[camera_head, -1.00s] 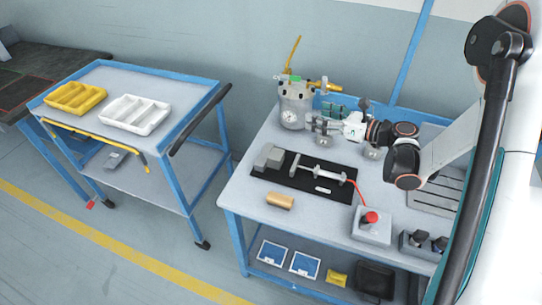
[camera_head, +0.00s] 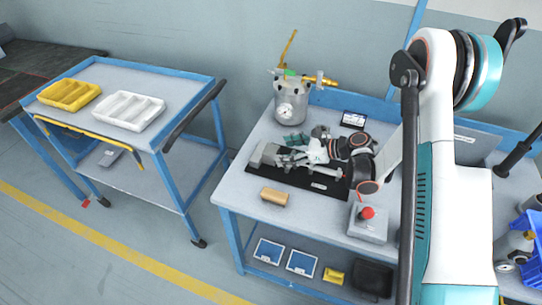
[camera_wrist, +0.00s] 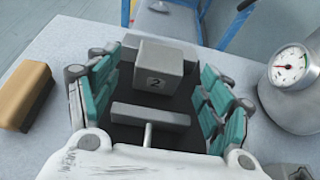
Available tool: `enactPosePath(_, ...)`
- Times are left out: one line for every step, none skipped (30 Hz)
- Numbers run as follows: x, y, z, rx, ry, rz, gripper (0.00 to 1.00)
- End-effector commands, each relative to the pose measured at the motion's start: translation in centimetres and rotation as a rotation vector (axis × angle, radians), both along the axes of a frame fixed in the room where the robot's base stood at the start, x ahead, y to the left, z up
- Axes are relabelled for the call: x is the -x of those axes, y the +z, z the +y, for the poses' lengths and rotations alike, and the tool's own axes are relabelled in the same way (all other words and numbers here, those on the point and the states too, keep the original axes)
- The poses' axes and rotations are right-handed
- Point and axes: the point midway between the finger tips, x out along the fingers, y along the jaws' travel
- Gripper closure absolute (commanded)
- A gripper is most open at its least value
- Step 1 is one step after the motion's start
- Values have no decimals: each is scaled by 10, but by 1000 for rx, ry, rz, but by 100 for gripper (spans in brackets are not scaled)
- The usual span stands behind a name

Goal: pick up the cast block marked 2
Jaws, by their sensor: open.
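The cast block marked 2 (camera_wrist: 152,82) is a grey block with a dark number plate. In the wrist view it sits on the black mat (camera_wrist: 187,103), between and slightly beyond the spread fingers. In the head view the grey block (camera_head: 262,153) is at the left end of the mat (camera_head: 293,184), partly hidden by my gripper. My gripper (camera_wrist: 164,78) is open with teal pads on either side, and nothing is held. In the head view my gripper (camera_head: 290,159) is low over the mat, just right of the block.
A grey crossbar on a rod (camera_wrist: 150,115) lies nearer than the block, between the fingers. A tan block (camera_head: 274,196) lies in front of the mat. A gauge vessel (camera_head: 290,105) stands behind. A red-button box (camera_head: 368,225) is at right. The bench's left end is clear.

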Motion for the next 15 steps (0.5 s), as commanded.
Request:
enactPosePath(-1,-1,2,0,0,0,27)
enactPosePath(-1,-1,3,0,0,0,27)
enactPosePath(-2,-3,5,0,0,0,27)
enactPosePath(-2,-4,7,0,1,0,27)
enactPosePath(-3,-5,9,0,2,1,27)
enactPosePath(-5,-7,14,0,3,0,27)
enactPosePath(-6,-9,17,0,3,0,27)
enactPosePath(-8,-11,21,0,2,0,27)
enactPosePath(-10,-14,26,0,3,-1,27)
enactPosePath(-11,-16,30,0,4,-1,27)
enactPosePath(-12,-18,34,0,4,-1,27)
enactPosePath(-14,-19,38,0,2,0,27)
enactPosePath(-15,-20,41,0,1,-1,27)
enactPosePath(-16,-21,43,-1,1,0,27)
enactPosePath(-17,-21,45,-1,1,0,27)
